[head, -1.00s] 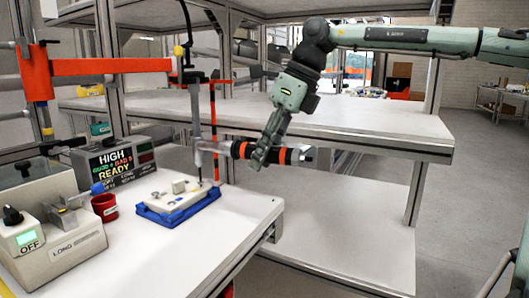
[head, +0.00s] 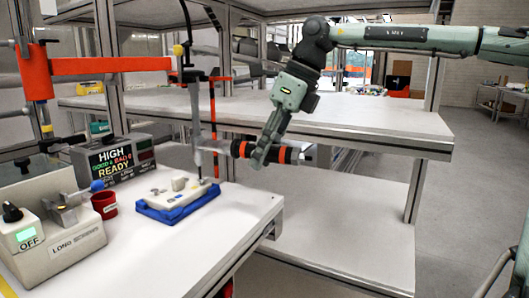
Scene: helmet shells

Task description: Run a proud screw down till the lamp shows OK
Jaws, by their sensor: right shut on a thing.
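My right gripper (head: 264,150) is shut on the handle of a powered screwdriver (head: 240,149) with black and orange bands. The driver's upright spindle hangs from an overhead arm. Its thin bit points down at the right back corner of a white part (head: 166,193) in a blue fixture (head: 180,213). I cannot tell whether the bit touches a screw; the screw heads are too small to make out. A display box (head: 116,162) reads HIGH, a good and bad count, and READY. My left gripper is not in view.
A grey screw feeder (head: 75,245) marked LONG and a box (head: 25,238) reading OFF stand at the left. A red cup (head: 105,204) sits beside the fixture. An orange arm (head: 110,66) reaches over the bench. The bench (head: 150,250) is clear in front; a shelf (head: 360,125) lies behind.

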